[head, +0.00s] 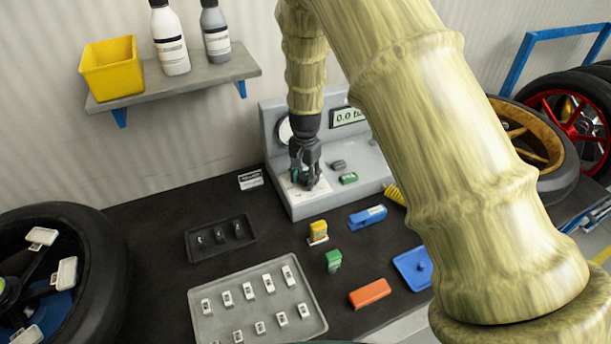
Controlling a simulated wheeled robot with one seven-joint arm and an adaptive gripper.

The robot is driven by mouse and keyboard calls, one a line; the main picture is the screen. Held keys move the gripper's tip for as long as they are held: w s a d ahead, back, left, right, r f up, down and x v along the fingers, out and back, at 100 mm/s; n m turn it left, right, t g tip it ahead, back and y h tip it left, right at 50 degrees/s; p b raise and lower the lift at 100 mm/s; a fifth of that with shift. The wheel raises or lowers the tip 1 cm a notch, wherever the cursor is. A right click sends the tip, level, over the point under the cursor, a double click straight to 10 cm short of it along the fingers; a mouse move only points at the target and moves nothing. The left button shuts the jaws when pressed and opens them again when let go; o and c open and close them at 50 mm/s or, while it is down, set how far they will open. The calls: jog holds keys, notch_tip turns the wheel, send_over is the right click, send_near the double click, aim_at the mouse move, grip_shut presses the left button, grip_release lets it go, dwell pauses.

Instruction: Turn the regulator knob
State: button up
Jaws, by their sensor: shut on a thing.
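The grey test console (362,190) stands at the back of the dark bench. Its display (348,116) reads "0.0" with the rest hidden by my arm. A round white gauge (285,131) is partly hidden behind my arm. My gripper (306,183) points down over a white plate on the console's ledge. Its fingers are shut on the regulator knob, of which only a small teal part (296,174) shows between them. The knob's shape and turn angle are hidden.
Grey (338,164) and green (348,178) blocks sit right of my gripper. In front lie a grey tray (205,331) of small white pieces, a dark tray (194,256) and an orange block (369,293). A shelf (215,80) hangs at upper left. Wheels stand on both sides.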

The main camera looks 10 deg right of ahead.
aim_at(305, 175)
jog(key=shift+w+r+m, duration=0.1)
jog(key=shift+m, duration=0.3)
jog(key=o, duration=1)
notch_tip(305, 175, up, 12)
jog(key=shift+f, duration=0.1)
dwell(0.6)
